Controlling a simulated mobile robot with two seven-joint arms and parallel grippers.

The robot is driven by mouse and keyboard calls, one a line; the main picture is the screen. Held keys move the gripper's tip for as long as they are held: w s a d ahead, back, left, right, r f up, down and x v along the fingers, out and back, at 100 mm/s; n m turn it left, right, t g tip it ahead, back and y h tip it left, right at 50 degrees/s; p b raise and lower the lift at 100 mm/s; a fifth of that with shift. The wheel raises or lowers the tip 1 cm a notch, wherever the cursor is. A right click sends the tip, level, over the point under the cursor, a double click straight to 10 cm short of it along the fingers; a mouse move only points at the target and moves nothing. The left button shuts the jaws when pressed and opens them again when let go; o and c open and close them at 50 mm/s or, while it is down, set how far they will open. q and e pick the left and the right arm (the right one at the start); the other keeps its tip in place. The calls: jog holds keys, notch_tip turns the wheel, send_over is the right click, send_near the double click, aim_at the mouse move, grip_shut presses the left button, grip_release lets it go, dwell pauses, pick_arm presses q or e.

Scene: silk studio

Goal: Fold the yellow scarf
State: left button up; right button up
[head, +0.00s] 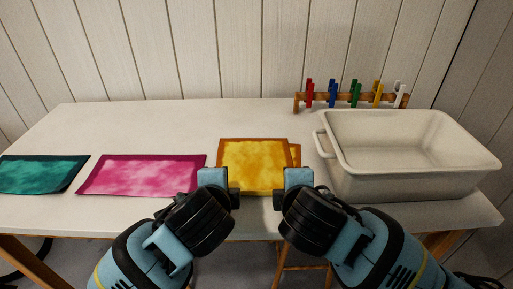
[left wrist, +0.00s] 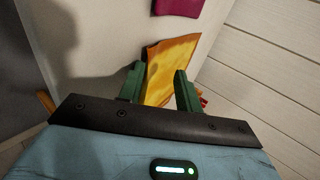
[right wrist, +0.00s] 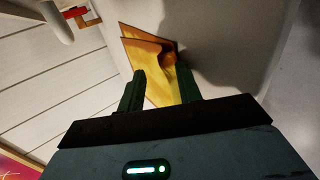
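The yellow scarf (head: 253,162) lies on the table in front of me as a small, roughly square shape. A second layer shows past its right edge, so it looks folded over, slightly offset. In the right wrist view the scarf (right wrist: 150,58) shows a raised, wavy layer over another. My left gripper (head: 232,198) is at its near left corner and my right gripper (head: 280,199) at its near right corner. In the left wrist view the fingers stand apart with the scarf (left wrist: 165,65) seen between them. The right wrist fingers also stand apart. Whether the fingertips touch the cloth cannot be told.
A pink cloth (head: 142,175) and a green cloth (head: 40,174) lie flat to the left on the white table (head: 170,122). A white basin (head: 415,178) stands close on the right. Behind it is a wooden rack (head: 350,97) with coloured pegs.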

pick_arm(q)
jog(key=shift+o, duration=0.3)
pick_arm(e)
jog(key=shift+o, duration=0.3)
pick_arm(q)
jog(key=shift+s+r, duration=0.1)
jog(key=shift+r, duration=0.2)
pick_arm(e)
jog(key=shift+s+r, duration=0.1)
jog(key=shift+r, duration=0.2)
pick_arm(q)
jog(key=s+r, duration=0.5)
jog(key=r, duration=0.3)
jog(key=shift+s+r, duration=0.2)
jog(key=shift+s, duration=0.2)
pick_arm(e)
jog(key=s+r, duration=0.5)
jog(key=r, duration=0.3)
jog(key=shift+s+r, duration=0.2)
jog(key=shift+s, duration=0.2)
